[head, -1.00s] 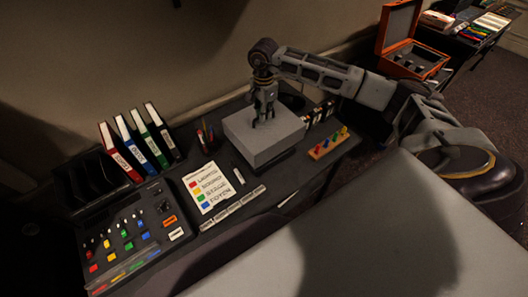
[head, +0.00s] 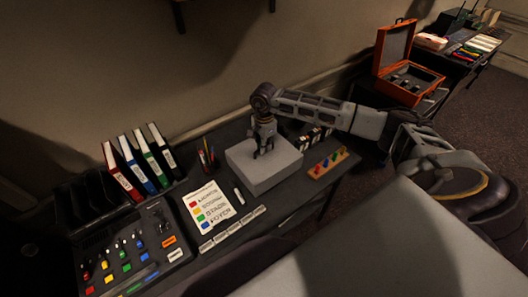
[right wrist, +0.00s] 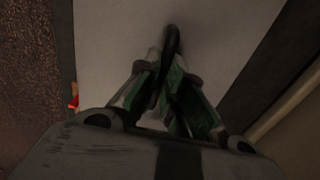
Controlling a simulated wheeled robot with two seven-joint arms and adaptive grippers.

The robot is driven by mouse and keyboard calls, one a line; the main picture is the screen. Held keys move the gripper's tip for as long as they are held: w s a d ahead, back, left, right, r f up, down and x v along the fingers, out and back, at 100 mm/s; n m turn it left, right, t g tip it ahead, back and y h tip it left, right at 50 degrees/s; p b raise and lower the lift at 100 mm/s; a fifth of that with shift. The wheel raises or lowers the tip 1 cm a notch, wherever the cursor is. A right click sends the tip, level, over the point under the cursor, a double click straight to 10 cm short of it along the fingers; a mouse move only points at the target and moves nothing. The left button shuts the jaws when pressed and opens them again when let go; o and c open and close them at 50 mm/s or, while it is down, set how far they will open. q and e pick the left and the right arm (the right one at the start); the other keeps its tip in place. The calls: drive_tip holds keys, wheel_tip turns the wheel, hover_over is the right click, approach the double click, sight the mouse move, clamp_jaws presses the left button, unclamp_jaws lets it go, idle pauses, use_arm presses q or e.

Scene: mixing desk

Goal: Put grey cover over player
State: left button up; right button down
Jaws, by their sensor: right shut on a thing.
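The grey cover (head: 258,171) is a box shape on the black desk, right of the coloured list card. My right gripper (head: 264,150) is above its top and shut on the cover's small handle. In the right wrist view the fingers (right wrist: 168,85) pinch the dark handle (right wrist: 172,42) against the pale cover top (right wrist: 110,40). The cover looks level and at or very near the desk surface. I cannot tell whether it fully rests there. The player is not visible; the cover would hide anything under it. My left gripper is not in view.
Close by are the list card (head: 210,205), a white marker (head: 239,197), a pen cup (head: 207,160), and an orange block with coloured pegs (head: 328,163). The mixing panel (head: 125,252) and binders (head: 138,160) stand left. An open orange case (head: 408,68) is at right.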

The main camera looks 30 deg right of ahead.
drive_tip(key=shift+f+p, duration=0.35)
drive_tip(key=shift+f, duration=1.5)
drive_tip(key=shift+f+b, duration=0.25)
drive_tip(key=shift+b, duration=0.05)
drive_tip(key=c, duration=1.5)
unclamp_jaws()
drive_tip(key=shift+c, duration=0.2)
drive_tip(key=shift+r, duration=0.15)
drive_tip(key=shift+r+p, duration=0.15)
drive_tip(key=shift+p, duration=0.15)
wheel_tip(320, 180, up, 12)
drive_tip(key=shift+f+b, duration=0.1)
drive_tip(key=shift+b, duration=1.05)
